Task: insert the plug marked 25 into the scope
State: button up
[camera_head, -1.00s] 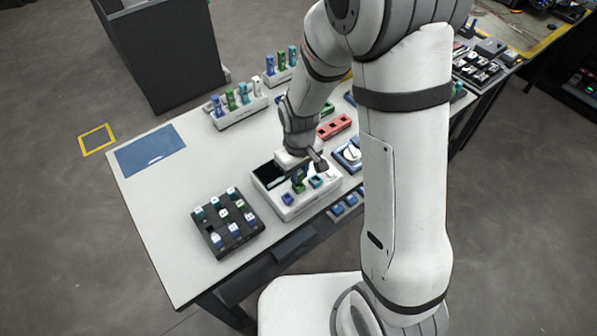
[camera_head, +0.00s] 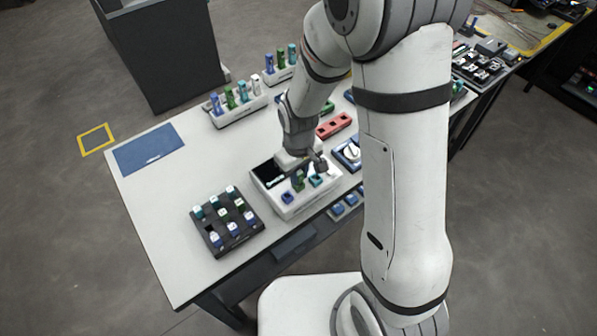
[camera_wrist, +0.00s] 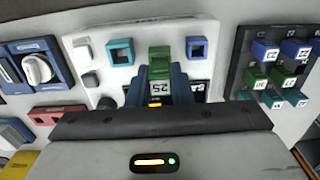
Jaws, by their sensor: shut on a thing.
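The scope (camera_head: 312,202) is a white box with a dark screen and blue, green and teal sockets on its face. In the wrist view the scope (camera_wrist: 142,30) shows the green socket (camera_wrist: 160,52) in the middle, between the teal and blue ones. The green plug marked 25 (camera_wrist: 160,88) is lined up with the green socket and seems to be in it; its depth is hidden. My gripper (camera_wrist: 160,80) is shut on this plug. In the head view the green plug (camera_head: 299,180) stands upright at the scope's face under my gripper (camera_head: 303,168).
A black tray (camera_head: 250,230) of several numbered plugs is left of the scope. White racks (camera_head: 242,113) of coloured plugs stand behind. A blue device with a white knob (camera_head: 350,154) and a red block (camera_head: 334,125) are to the right. A blue mat (camera_head: 149,149) lies far left.

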jog(key=shift+f+b, duration=0.75)
dwell(0.8)
jog(key=o, duration=0.9)
jog(key=shift+o, duration=0.2)
jog(key=shift+r+p, duration=2.05)
jog(key=shift+r, duration=1)
